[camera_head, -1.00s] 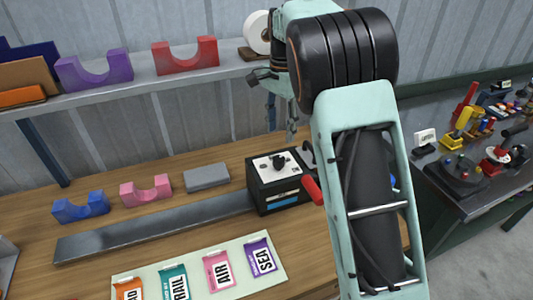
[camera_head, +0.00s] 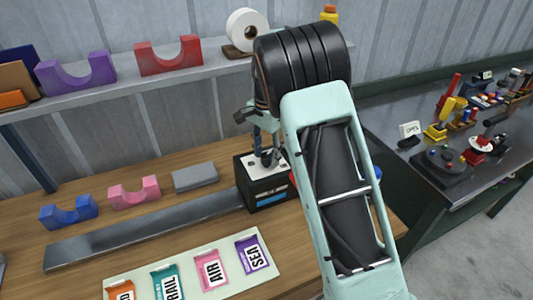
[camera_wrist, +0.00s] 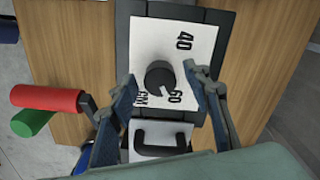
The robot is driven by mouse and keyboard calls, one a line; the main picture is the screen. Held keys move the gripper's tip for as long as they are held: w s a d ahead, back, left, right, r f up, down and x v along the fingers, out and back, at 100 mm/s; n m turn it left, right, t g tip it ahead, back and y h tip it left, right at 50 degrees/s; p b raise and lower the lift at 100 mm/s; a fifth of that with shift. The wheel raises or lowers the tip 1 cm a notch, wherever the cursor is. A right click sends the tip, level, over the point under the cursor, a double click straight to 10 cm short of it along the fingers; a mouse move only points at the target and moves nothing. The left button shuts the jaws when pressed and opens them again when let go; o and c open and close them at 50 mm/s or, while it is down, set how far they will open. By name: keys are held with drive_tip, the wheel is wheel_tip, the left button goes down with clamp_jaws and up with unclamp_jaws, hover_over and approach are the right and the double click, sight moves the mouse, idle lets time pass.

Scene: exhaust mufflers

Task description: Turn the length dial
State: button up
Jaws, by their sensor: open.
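The length dial is a black round knob with a pale pointer line (camera_wrist: 160,77). It sits on a white plate (camera_wrist: 200,42) marked "40", "60" and "CM", on top of a black box (camera_head: 268,192) at the right end of the grey rail. My gripper (camera_wrist: 157,78) is open in the wrist view, with one blue finger on each side of the knob. I cannot tell whether the fingers touch it. In the head view the knob (camera_head: 268,158) is partly hidden by my gripper, which points down over the box.
Label cards lie in front. A shelf (camera_head: 120,92) stands behind.

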drive_tip(key=shift+c, duration=0.4)
drive_tip(key=c, duration=1.1)
